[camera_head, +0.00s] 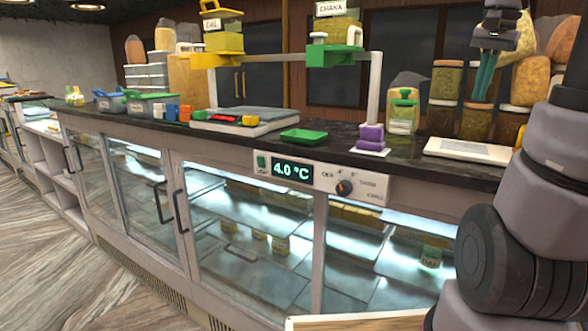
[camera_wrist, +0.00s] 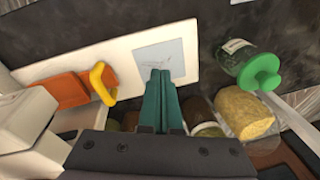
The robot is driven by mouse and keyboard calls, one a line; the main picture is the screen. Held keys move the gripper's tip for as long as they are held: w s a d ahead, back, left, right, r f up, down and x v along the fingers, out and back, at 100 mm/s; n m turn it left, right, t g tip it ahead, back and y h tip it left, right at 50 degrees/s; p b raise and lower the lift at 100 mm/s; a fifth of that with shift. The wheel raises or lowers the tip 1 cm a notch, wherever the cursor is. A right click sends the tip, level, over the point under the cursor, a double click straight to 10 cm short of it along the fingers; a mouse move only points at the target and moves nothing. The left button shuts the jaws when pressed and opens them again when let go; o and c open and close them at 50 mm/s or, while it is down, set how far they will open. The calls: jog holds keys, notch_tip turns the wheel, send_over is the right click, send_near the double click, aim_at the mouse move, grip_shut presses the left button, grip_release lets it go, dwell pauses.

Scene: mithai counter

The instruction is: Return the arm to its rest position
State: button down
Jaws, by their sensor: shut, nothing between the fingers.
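My gripper (camera_head: 484,76) is at the upper right of the head view, pointing down. Its two teal fingers are together with nothing between them. It is raised in front of the jars on the back of the counter. In the wrist view my gripper (camera_wrist: 161,75) shows its closed fingers over a white board with a pale grey square (camera_wrist: 165,60). My arm (camera_head: 540,170) runs up the right side of the head view, partly cut off by the frame edge.
Filled jars (camera_head: 447,80) stand behind the gripper. A frame with yellow and green holders (camera_head: 334,55) rises left of it.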

jog(key=s+a+f+n+t, duration=0.1)
jog(key=s+a+n, duration=0.1)
jog(key=a, duration=0.4)
jog(key=s+a+f+n+t+y, duration=0.1)
jog(key=s+a+n+t, duration=0.1)
jog(key=s+a, duration=0.2)
jog(key=s+a+f+n+t, duration=0.2)
jog(key=s+a, duration=0.1)
jog(key=a, duration=0.6)
jog(key=shift+s+y, duration=0.2)
jog(key=shift+y, duration=0.2)
